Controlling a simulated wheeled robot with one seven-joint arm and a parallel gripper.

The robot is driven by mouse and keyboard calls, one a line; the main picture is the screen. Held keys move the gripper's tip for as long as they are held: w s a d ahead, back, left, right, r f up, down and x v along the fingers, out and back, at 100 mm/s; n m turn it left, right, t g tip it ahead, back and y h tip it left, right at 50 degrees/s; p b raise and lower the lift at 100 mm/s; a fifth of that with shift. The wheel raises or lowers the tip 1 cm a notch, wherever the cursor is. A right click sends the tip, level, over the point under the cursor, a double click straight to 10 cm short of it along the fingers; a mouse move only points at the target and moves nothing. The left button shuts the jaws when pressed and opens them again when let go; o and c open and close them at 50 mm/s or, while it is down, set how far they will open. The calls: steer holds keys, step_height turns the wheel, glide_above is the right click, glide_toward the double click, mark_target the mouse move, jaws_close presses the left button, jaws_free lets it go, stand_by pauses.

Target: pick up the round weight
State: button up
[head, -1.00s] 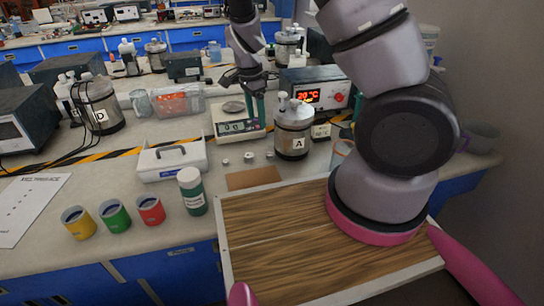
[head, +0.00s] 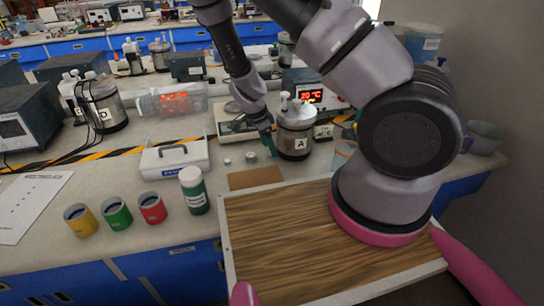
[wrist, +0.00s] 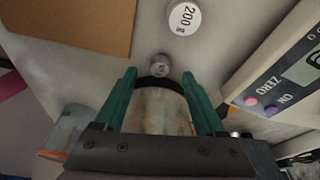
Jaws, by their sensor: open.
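My gripper (head: 270,146) is open, its green fingers pointing down beside the canister marked A. In the wrist view, a small round metal weight (wrist: 160,63) shows between the fingertips of my gripper (wrist: 159,74), apart from both fingers. A larger round weight marked 200 g (wrist: 184,18) lies farther up in that view. In the head view, two round weights, a small one (head: 227,161) and a larger one (head: 251,157), stand on the bench left of my gripper. The weight nearest canister A is hidden there by my fingers.
Canister A (head: 295,135) stands close right of my gripper. The balance (head: 236,130) is behind and also shows in the wrist view (wrist: 290,75). A brown mat (head: 255,178) lies in front. A green-white bottle (head: 193,190) and a white box (head: 174,158) stand left.

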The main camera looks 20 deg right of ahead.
steer(key=shift+x, duration=1.45)
jaws_close()
steer(key=shift+r, duration=0.15)
